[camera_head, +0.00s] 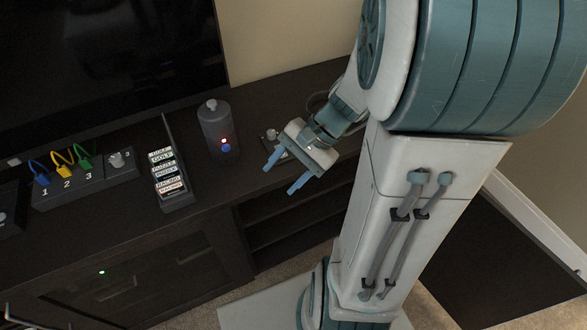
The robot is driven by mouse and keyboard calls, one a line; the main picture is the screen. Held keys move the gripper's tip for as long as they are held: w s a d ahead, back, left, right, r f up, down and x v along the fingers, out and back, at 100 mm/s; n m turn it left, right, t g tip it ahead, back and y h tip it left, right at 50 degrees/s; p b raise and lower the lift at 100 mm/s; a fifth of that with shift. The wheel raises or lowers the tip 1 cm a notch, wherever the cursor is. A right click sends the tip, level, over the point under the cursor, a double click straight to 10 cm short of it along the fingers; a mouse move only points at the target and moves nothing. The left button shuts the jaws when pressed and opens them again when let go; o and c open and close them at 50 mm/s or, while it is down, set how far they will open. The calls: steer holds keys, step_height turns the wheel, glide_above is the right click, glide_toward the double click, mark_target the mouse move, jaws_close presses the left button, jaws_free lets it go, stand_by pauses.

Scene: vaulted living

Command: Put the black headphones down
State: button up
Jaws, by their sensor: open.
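My gripper (285,172) is open, its two blue fingers apart with nothing between them. It hangs over the front edge of the dark TV cabinet (225,180), right of the grey cylinder. A dark curved band (317,101) lies on the cabinet top behind my wrist. It may be part of the black headphones, but my arm hides most of it and I cannot tell. A small dark device with a grey knob (271,134) sits just behind the gripper, partly covered by it.
A grey cylinder (217,128) with a red light stands on the cabinet. Left of it are a rack of labelled cartridges (178,200) and a numbered box (80,188) with coloured cables. A dark screen (110,60) stands behind. Open shelves (290,215) are below.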

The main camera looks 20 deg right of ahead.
steer(key=s+r+n+h, duration=0.1)
steer(key=n+h, duration=0.1)
steer(key=n, duration=0.1)
steer(key=s+r+n+t+h, duration=0.1)
steer(key=r+n+h, duration=0.1)
steer(key=n+h, duration=0.1)
steer(key=s+r+n+h, duration=0.1)
steer(key=n+h, duration=0.1)
steer(key=n, duration=0.2)
steer(key=shift+s+d+r+n+h, duration=0.2)
steer(key=shift+s+n+h, duration=0.1)
steer(key=shift+n+h, duration=0.1)
steer(key=shift+r, duration=0.1)
